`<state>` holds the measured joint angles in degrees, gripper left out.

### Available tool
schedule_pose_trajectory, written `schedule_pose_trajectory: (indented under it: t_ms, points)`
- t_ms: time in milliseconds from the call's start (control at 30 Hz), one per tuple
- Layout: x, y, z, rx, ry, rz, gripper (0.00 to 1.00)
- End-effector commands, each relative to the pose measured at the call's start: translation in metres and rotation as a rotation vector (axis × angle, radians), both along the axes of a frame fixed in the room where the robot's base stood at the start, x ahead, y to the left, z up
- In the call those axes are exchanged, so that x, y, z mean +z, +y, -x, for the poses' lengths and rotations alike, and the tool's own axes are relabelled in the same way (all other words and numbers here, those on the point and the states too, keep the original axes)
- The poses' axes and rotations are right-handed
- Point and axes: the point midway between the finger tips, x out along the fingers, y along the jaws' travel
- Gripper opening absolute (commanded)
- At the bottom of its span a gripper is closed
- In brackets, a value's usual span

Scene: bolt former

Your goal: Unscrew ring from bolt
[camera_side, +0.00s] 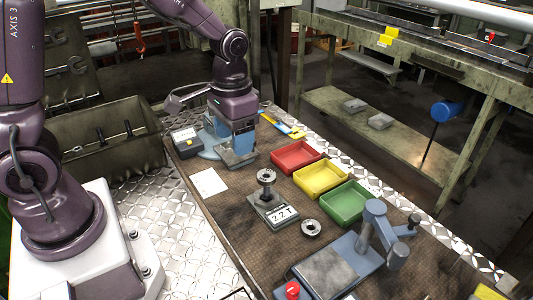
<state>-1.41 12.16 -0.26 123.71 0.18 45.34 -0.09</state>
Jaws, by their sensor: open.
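A grey upright bolt (266,189) stands on a square metal block (264,207) marked "2.2 T", near the middle of the bench. A round dark ring-like piece (267,175) sits at its top; the threads are too small to make out. A separate round metal ring (312,228) lies flat on the bench, right of and nearer than the block. My gripper (241,157) is open, at the far left part of the bench, behind and left of the bolt and apart from it. Its fingers are small and partly lost against the blue-grey fixture there.
Red (297,156), yellow (321,178) and green (347,203) trays line the bench's right side. A blue-grey hand press (331,267) stands in front, with a red button (292,290). White paper (208,182) lies left of the bolt. The brown bench top between is clear.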

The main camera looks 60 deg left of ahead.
Motion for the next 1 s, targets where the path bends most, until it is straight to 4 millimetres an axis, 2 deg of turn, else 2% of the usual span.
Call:
schedule_pose_trajectory:
  t_ms: [33,100,200,300,400,467,1000]
  points:
    - [-0.02,0.001,-0.01,0.002,0.031,0.001,0.61]
    - [-0.041,0.001,-0.022,0.003,0.055,0.002,0.61]
    - [-0.067,0.002,-0.038,0.005,0.068,0.002,0.61]
    - [-0.084,0.003,-0.054,0.005,0.055,0.003,0.61]
    - [-0.08,0.003,-0.073,0.005,-0.004,0.001,0.61]
    - [-0.081,0.003,-0.076,0.005,-0.02,0.001,0.61]
    - [-0.121,0.003,-0.075,0.005,-0.019,0.001,0.61]
